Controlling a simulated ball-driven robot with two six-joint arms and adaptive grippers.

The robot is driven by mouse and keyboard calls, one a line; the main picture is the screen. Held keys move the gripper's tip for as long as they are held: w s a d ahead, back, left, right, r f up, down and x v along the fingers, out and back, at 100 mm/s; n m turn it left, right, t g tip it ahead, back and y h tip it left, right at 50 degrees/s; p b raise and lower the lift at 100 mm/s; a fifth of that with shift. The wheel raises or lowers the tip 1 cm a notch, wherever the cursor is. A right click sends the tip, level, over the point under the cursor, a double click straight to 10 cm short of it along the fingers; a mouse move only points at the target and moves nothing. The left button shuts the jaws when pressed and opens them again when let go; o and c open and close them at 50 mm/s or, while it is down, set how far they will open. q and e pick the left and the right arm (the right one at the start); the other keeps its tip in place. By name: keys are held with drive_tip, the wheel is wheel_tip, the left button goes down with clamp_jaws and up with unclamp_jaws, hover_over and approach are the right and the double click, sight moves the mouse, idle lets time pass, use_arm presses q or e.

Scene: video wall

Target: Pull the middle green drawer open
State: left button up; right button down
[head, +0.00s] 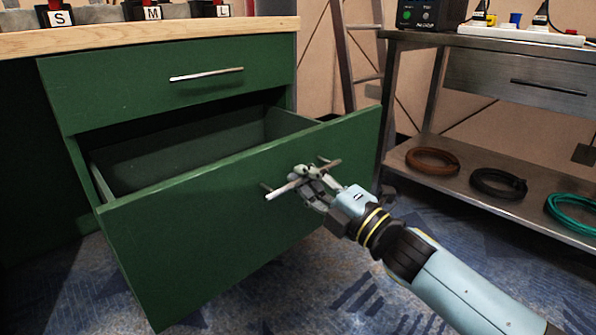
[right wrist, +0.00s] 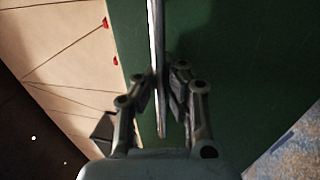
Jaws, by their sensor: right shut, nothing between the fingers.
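The middle green drawer (head: 190,245) is pulled well out of the green cabinet, and its visible inside is empty. Its metal bar handle (head: 276,192) is on the front panel. My right gripper (head: 308,177) is at the handle, partly covering its middle. In the right wrist view the handle (right wrist: 157,25) runs between the two finger pads as seen from the wrist, in front of the green panel (right wrist: 235,60). The right gripper (right wrist: 162,85) is shut with nothing gripped. My left gripper is not in view.
A closed green drawer (head: 130,92) with its own handle is above, under a wooden top (head: 180,33). A metal workbench (head: 480,40) stands right, with coiled cables (head: 497,184) on its lower shelf. A ladder (head: 345,60) leans behind. Blue patterned floor (head: 310,280) is clear in front.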

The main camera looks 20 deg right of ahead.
drive_tip(key=shift+s+f, duration=0.1)
drive_tip(key=shift+s, duration=0.1)
drive_tip(key=c, duration=2)
unclamp_jaws()
drive_tip(key=o, duration=0.6)
drive_tip(key=v, duration=1.2)
